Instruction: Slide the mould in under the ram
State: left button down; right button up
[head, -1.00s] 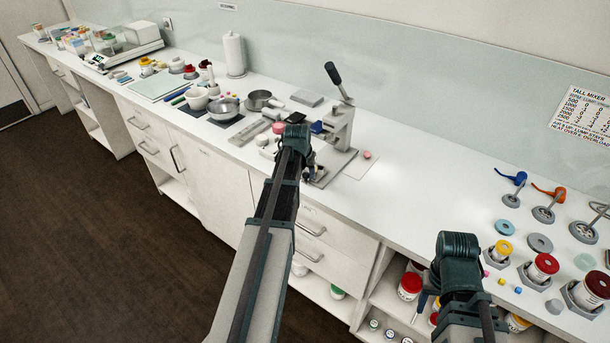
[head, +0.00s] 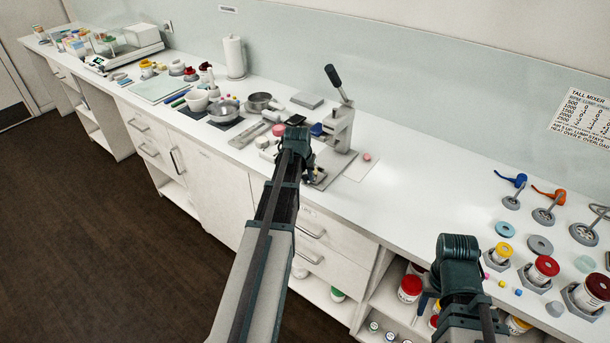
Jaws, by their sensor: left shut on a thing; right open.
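The hand press (head: 338,132) stands on the counter with its dark-handled lever (head: 334,76) raised. Its base plate (head: 335,172) reaches toward the counter's front edge. My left gripper (head: 309,170) is at the front left of the press, pointing down, low over the base plate. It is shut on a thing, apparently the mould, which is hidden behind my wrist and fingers. The ram is also mostly hidden, so I cannot tell the gap between it and the mould. My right gripper (head: 424,298) is open and empty in front of the counter, far right of the press.
A pale sheet with a pink disc (head: 366,157) lies right of the press. Lidded jars (head: 543,269) and stirrers (head: 512,190) stand at the right. The counter between press and jars is clear.

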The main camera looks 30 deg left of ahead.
dwell(0.7)
pick_arm(q)
jog(key=w, duration=1.2)
jog(key=shift+d, duration=0.4)
jog(key=c, duration=0.9)
grip_release()
jog(key=shift+d, duration=0.1)
jog(key=shift+s+r, duration=0.1)
jog(key=shift+r, duration=0.1)
jog(key=p+v, duration=1.2)
jog(key=v, duration=0.1)
jog(key=shift+r+p, duration=0.2)
jog(key=shift+p, duration=0.15)
